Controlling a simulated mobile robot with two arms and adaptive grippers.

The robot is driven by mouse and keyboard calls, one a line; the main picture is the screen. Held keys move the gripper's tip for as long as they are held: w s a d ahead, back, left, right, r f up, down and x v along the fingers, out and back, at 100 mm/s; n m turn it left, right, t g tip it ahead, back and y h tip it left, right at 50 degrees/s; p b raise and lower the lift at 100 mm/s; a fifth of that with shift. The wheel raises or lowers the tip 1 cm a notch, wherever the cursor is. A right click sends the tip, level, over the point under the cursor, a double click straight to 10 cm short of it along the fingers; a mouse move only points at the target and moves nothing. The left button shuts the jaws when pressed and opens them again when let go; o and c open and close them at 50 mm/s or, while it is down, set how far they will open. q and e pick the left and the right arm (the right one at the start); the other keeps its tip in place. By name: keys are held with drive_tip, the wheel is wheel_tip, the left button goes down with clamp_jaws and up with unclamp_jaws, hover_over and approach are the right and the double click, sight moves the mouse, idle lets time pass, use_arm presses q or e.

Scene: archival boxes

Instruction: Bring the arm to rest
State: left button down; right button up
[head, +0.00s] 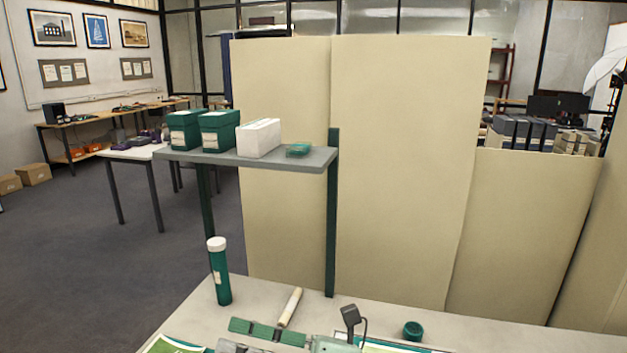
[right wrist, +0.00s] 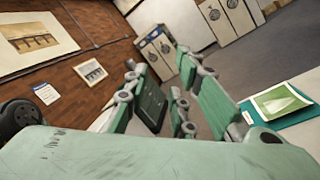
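My right gripper (head: 230,337) shows at the bottom of the head view, low over the pale table (head: 480,333), with its green jointed fingers pointing left. In the right wrist view my right gripper (right wrist: 165,78) has its two fingers apart, and nothing shows between them except the cabinets and floor beyond. It is open and empty. Part of its body is cut off by the lower edge of the head view. My left gripper is in neither view.
A green tube with white cap (head: 219,272) stands at the table's left. A cream roll (head: 290,307) lies behind the gripper; a small green jar (head: 413,330) stands right. The raised shelf (head: 210,158) holds green boxes (head: 219,130) and a white box (head: 259,138). Tall beige panels (head: 400,170) stand behind.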

drive_tip(key=w+d+r+m+t+h, duration=0.2)
drive_tip(key=w+d+m+t+h, duration=0.15)
drive_tip(key=d+m+t, duration=0.4)
drive_tip(key=w+d+r+m+t+h, duration=0.2)
drive_tip(key=w+d+m+t, duration=0.2)
drive_tip(key=m+t, duration=0.65)
drive_tip(key=d+f+m+g+h, duration=0.4)
drive_tip(key=d+f+m+h, duration=1.15)
drive_tip(key=f+m, duration=0.2)
drive_tip(key=s+d+f+m+g+y, duration=0.1)
drive_tip(key=s+d+f+m+g, duration=0.15)
drive_tip(key=s+f+g, duration=0.65)
drive_tip(key=s+d+f+m+g, duration=0.1)
drive_tip(key=s+f+m+g, duration=0.3)
drive_tip(key=s+f, duration=0.9)
drive_tip(key=s+f+g, duration=0.1)
drive_tip(key=s+f, duration=0.1)
drive_tip(key=f, duration=1)
drive_tip(key=s+f, duration=0.2)
drive_tip(key=f, duration=1)
drive_tip(key=s+d+f+g, duration=0.1)
drive_tip(key=s+d+f, duration=0.2)
drive_tip(key=s+f, duration=1.2)
drive_tip(key=shift+s+f+n, duration=0.25)
drive_tip(key=shift+s+n, duration=0.05)
drive_tip(key=shift+s, duration=0.55)
